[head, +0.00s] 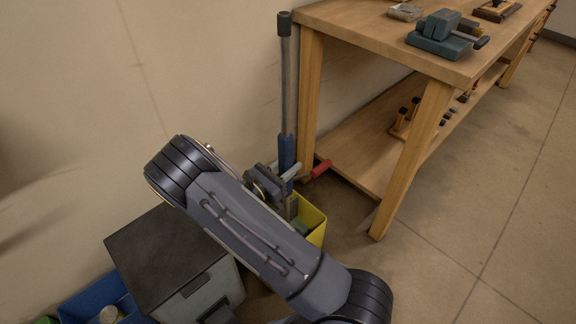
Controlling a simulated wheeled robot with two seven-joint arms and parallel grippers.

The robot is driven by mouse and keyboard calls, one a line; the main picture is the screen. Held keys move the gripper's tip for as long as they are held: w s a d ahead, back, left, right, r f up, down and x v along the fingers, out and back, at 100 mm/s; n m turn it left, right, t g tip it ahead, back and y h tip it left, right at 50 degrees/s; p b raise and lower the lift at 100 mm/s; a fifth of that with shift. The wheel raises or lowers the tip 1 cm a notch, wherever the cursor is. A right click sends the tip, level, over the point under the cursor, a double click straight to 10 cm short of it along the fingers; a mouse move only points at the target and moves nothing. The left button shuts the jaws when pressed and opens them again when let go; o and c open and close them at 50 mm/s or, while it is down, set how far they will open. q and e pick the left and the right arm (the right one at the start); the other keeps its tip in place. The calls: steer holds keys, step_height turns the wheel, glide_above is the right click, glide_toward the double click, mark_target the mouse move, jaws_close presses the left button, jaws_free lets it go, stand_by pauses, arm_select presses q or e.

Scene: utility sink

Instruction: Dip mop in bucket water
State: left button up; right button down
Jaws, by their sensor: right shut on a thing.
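The mop stands nearly upright beside the workbench's near left leg, with a grey pole and black top (286,80) and a blue lower sleeve (286,150). Its lower end goes down toward a yellow bucket (315,232), and the mop head is not clearly visible. The bucket is partly hidden behind my right arm, and I cannot see any water in it. My right gripper (284,180) is shut on the mop low on its pole, just above the bucket. My left gripper is out of view.
A wooden workbench (365,38) with a lower shelf stands close behind the mop and carries a teal vise (440,40). A dark-lidded grey box (165,262) and a blue bin (92,302) stand at lower left along the wall. Open floor (470,215) lies to the right.

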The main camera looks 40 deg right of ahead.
mark_target(281, 98)
step_height(281, 98, up, 24)
steer(key=p, duration=1.9)
steer(key=shift+f+p, duration=0.25)
steer(key=shift+p, duration=0.15)
steer(key=shift+f, duration=0.1)
